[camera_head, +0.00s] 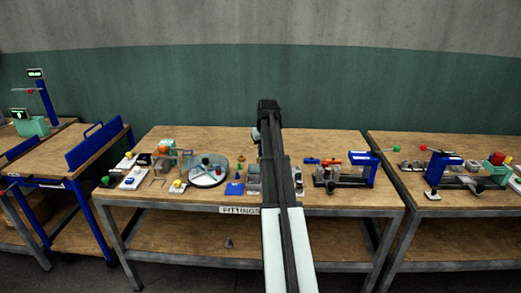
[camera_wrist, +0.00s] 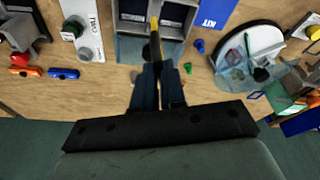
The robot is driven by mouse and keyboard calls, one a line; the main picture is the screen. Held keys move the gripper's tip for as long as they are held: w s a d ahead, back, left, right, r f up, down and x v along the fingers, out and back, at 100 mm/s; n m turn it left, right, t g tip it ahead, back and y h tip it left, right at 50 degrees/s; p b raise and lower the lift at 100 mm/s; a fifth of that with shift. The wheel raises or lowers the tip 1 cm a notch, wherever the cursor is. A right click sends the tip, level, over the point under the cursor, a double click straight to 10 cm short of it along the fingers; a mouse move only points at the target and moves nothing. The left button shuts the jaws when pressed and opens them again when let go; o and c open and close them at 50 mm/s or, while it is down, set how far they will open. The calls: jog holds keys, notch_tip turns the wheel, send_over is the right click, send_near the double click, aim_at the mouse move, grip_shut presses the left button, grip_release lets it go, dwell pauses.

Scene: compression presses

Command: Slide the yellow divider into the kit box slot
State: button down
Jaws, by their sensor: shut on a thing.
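In the wrist view, my gripper (camera_wrist: 157,72) is shut on the yellow divider (camera_wrist: 155,38), which shows as a thin strip seen nearly edge-on beyond the fingertips. The grey kit box (camera_wrist: 178,31) with dark compartments lies at the top of the wrist view. The divider's far end overlaps the box's middle in the picture; I cannot tell whether it is in the slot or above it. In the head view, the grey kit box (camera_head: 253,181) shows only partly beside my arm, and the gripper and divider are hidden there.
A blue card marked KIT (camera_wrist: 212,12) lies beside the box. A round white tray (camera_wrist: 248,54) holding several items stands to its right. A light plate with a grey post (camera_wrist: 84,30) and orange (camera_wrist: 24,72) and blue (camera_wrist: 64,73) pieces lie left. Bare wood shows between.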

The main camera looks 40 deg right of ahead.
jog(key=m, duration=0.4)
jog(key=shift+w+d+g+h, duration=0.1)
jog(key=shift+d+g+h, duration=0.05)
jog(key=shift+g+h, duration=0.2)
jog(key=shift+f, duration=0.15)
jog(key=shift+s+a+x, duration=0.15)
jog(key=shift+x, duration=0.75)
jog(key=shift+s+a+x, duration=0.15)
jog(key=shift+x, duration=0.75)
jog(key=shift+s+a+x, duration=0.15)
jog(key=shift+x, duration=0.7)
jog(key=shift+s+a+x, duration=0.15)
jog(key=shift+x, duration=0.65)
jog(key=shift+s+a+x, duration=0.1)
jog(key=shift+x, duration=0.65)
jog(key=shift+s+a+x, duration=0.15)
jog(key=shift+x, duration=0.65)
jog(key=c, duration=1.1)
grip_release()
jog(key=shift+f, duration=0.15)
jog(key=v, duration=1.3)
jog(key=shift+s+a+r, duration=0.1)
jog(key=shift+r, duration=0.3)
